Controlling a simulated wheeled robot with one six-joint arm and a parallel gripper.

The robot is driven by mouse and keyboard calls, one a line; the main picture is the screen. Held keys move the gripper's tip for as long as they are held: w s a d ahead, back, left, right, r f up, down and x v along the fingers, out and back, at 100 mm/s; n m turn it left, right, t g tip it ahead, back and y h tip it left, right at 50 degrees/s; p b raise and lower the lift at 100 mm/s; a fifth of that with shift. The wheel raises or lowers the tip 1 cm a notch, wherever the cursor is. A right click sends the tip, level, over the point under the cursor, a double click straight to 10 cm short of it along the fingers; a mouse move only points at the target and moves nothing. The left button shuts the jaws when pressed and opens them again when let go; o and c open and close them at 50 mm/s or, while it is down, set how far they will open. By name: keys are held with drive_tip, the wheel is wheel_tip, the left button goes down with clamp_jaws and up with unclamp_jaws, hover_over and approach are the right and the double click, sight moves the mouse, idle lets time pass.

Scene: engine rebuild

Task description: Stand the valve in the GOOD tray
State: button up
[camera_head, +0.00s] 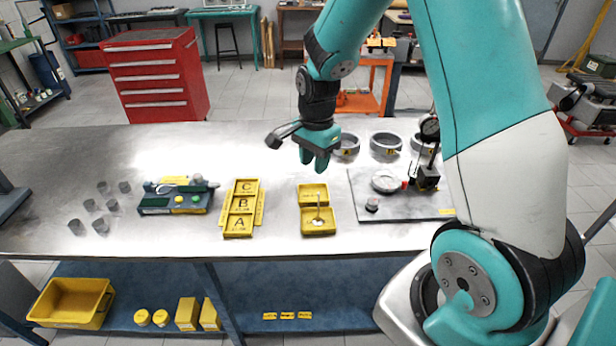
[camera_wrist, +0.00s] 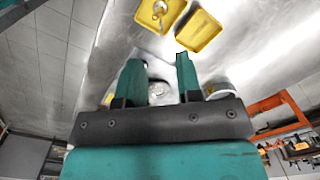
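The valve (camera_head: 318,214) is a thin pale stem with a wider round foot. It stands about upright in the nearer of two joined yellow trays (camera_head: 305,231). I cannot read the tray's label. The farther yellow tray (camera_head: 312,190) looks empty. In the wrist view the valve (camera_wrist: 160,8) shows at the top edge, partly cut off, in one yellow tray (camera_wrist: 146,17), with the empty tray (camera_wrist: 198,32) beside it. My gripper (camera_head: 316,165) hangs above the table behind the trays, apart from the valve. Its fingers (camera_wrist: 158,62) are spread with nothing between them.
A yellow A-B-C tray (camera_head: 239,225) and a green-grey box (camera_head: 176,200) lie to the left. A grey plate (camera_head: 405,205) with a dial gauge (camera_head: 429,128) stands to the right. Rings (camera_head: 385,144) stand behind my gripper. Grey cylinders (camera_head: 101,226) stand at far left.

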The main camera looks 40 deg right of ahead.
drive_tip(key=s+a+r+n+y, duration=0.1)
drive_tip(key=s+a+r+n, duration=0.35)
drive_tip(key=a+n, duration=0.2)
drive_tip(key=s+a+r+n+y, duration=0.1)
drive_tip(key=s+a+r+n, duration=0.35)
drive_tip(key=a+r, duration=0.2)
drive_tip(key=s+a+r+n+y, duration=0.1)
drive_tip(key=s+a+r+n, duration=0.1)
drive_tip(key=s+a+n, duration=0.2)
drive_tip(key=s+a+r+n, duration=0.2)
drive_tip(key=s+a+n, duration=0.1)
drive_tip(key=s+n, duration=0.5)
drive_tip(key=shift+s+a+r+y, duration=0.2)
drive_tip(key=shift+s+a+y, duration=0.2)
drive_tip(key=shift+s, duration=0.05)
